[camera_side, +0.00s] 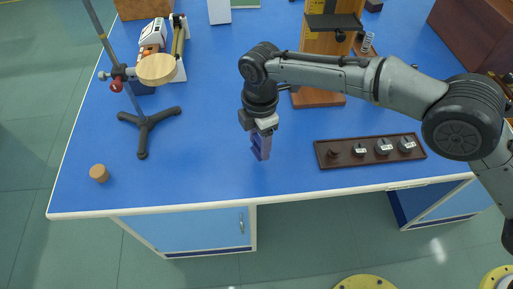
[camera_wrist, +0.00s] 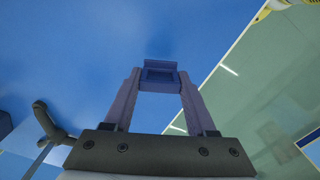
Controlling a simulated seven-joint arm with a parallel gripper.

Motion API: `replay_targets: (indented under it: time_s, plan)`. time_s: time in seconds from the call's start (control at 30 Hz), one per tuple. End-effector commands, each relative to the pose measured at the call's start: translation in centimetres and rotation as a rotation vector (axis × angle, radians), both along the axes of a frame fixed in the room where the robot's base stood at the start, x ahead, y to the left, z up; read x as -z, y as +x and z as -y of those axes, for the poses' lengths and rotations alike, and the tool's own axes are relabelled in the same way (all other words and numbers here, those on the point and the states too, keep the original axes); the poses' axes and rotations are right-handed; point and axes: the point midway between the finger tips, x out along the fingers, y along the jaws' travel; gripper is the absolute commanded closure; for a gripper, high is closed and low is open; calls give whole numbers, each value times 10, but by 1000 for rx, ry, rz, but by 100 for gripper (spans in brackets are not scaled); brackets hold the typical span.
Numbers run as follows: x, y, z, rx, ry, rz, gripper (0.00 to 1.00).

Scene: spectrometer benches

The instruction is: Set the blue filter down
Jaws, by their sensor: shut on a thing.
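My gripper (camera_side: 262,148) points down over the blue bench top (camera_side: 215,160), near its front edge, in the side view. In the wrist view my gripper (camera_wrist: 160,80) has its two fingers closed on a small dark blue piece, the blue filter (camera_wrist: 160,76), held between the fingertips. In the side view the filter is mostly lost against the fingers and the blue bench. Whether its underside touches the bench, I cannot tell.
A dark tray with several weights (camera_side: 369,151) lies to the right of my gripper. A stand with a tripod foot (camera_side: 146,126) and round wooden plate (camera_side: 156,69) is at left. A cork (camera_side: 99,173) sits front left. The bench between is clear.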

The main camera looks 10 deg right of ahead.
Motion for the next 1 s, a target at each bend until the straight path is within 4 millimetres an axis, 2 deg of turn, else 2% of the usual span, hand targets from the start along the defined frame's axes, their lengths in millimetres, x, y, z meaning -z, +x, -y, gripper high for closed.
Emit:
replay_targets:
  time_s: [0.27,0.5,0.87,0.9,1.0]
  plan:
    - [11,6,-6,0,0,-1,97]
    - [40,6,-6,0,0,0,97]
    - [44,6,-6,0,0,0,97]
    - [44,6,-6,0,0,0,38]
    - [43,6,-6,0,0,0,20]
